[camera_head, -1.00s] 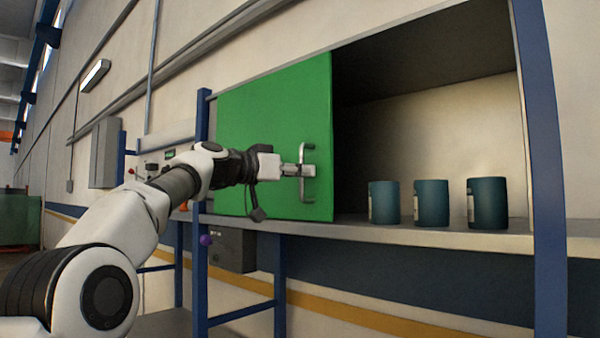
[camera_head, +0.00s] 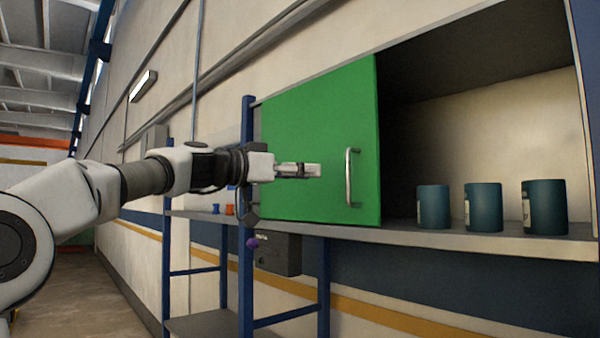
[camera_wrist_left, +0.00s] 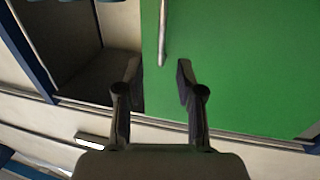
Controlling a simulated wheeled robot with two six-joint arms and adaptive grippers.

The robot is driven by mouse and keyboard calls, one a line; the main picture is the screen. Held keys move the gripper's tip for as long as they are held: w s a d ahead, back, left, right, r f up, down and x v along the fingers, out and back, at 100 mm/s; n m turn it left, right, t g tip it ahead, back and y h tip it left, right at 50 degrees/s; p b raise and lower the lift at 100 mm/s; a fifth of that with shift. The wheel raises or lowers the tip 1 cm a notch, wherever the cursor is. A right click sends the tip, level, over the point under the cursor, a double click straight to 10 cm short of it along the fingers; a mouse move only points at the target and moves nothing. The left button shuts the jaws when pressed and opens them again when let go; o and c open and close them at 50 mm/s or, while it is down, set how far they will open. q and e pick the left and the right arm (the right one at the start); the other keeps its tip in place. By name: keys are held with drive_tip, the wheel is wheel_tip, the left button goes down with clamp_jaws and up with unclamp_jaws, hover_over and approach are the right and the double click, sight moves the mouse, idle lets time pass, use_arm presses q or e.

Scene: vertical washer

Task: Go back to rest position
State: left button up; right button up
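My left gripper (camera_head: 312,170) is in front of the green sliding door (camera_head: 315,130), to the left of its metal handle (camera_head: 349,178) and apart from it. In the left wrist view the gripper's two fingers (camera_wrist_left: 158,85) are spread with nothing between them. The handle (camera_wrist_left: 163,32) shows beyond the fingertips there, above the gap between them. The green door (camera_wrist_left: 240,70) covers the left part of the cabinet, and the right part stands open. My right gripper is in neither view.
Several blue-green canisters, including a near one (camera_head: 545,207), stand on the cabinet shelf (camera_head: 480,241) in the open part. A blue post (camera_head: 247,200) and a grey box (camera_head: 278,255) are below and left of the door. Floor is clear at lower left.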

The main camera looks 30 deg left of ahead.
use_arm(q)
drive_tip(key=shift+s+a+f, duration=0.1)
drive_tip(key=shift+f, duration=0.05)
drive_tip(key=shift+s, duration=0.1)
idle(0.3)
